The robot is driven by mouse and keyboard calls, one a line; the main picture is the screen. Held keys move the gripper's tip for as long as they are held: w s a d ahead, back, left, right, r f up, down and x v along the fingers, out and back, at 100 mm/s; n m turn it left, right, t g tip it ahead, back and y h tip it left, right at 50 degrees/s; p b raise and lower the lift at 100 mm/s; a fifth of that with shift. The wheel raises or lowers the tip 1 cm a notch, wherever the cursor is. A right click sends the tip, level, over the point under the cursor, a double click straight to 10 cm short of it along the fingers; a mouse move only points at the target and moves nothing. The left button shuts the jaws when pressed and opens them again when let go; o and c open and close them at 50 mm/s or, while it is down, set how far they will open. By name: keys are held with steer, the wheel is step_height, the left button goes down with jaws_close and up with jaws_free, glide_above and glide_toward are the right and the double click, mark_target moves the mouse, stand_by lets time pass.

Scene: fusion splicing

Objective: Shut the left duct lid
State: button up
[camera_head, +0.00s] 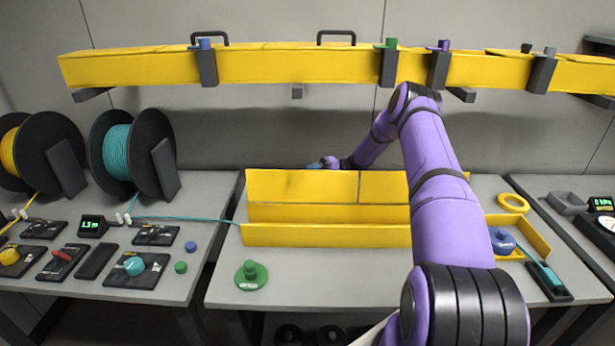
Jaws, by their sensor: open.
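A long yellow duct (325,235) lies on the middle table with its front wall low and its inside partly showing. Its left lid (300,186) stands raised along the back edge as an upright yellow panel. A seam divides it from the right lid (383,187), also raised and partly hidden by my arm. My gripper (322,164) is behind the left lid, just above its top edge towards the right end. It is open, but its fingers are small and partly hidden. I cannot tell whether it touches the lid.
An overhead yellow duct (285,65) with black handles and coloured clamps spans the back. A green knob (250,275) stands before the table duct. A yellow tray (535,235) is at right. Cable reels (117,153) and a teal cable (190,219) are at left.

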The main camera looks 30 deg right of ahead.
steer(key=shift+x, duration=0.8)
jaws_close()
